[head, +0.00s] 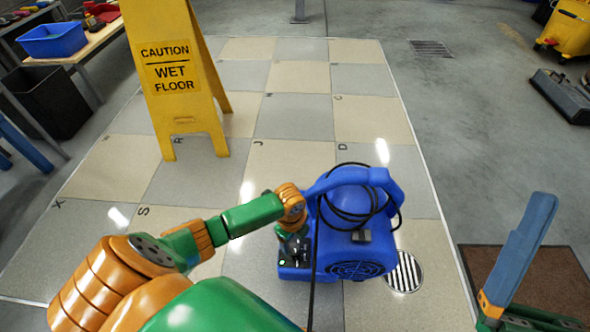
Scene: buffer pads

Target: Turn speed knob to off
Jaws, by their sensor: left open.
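A blue blower (355,235) stands on the tiled floor, with a black cord coiled around its handle. Its control panel (291,272) is on the left side, with a small green light at its lower left. My left gripper (293,256) points down at this panel from above and is open. The fingers cover much of the panel, so I cannot make out the speed knob or its setting, nor whether the fingers touch it. My right gripper is not in view.
A yellow wet floor sign (181,70) stands behind on the left. A round floor drain (404,272) lies right of the blower. A blue bar (520,250) rises at the right, by a brown mat (565,275). The tiles behind the blower are clear.

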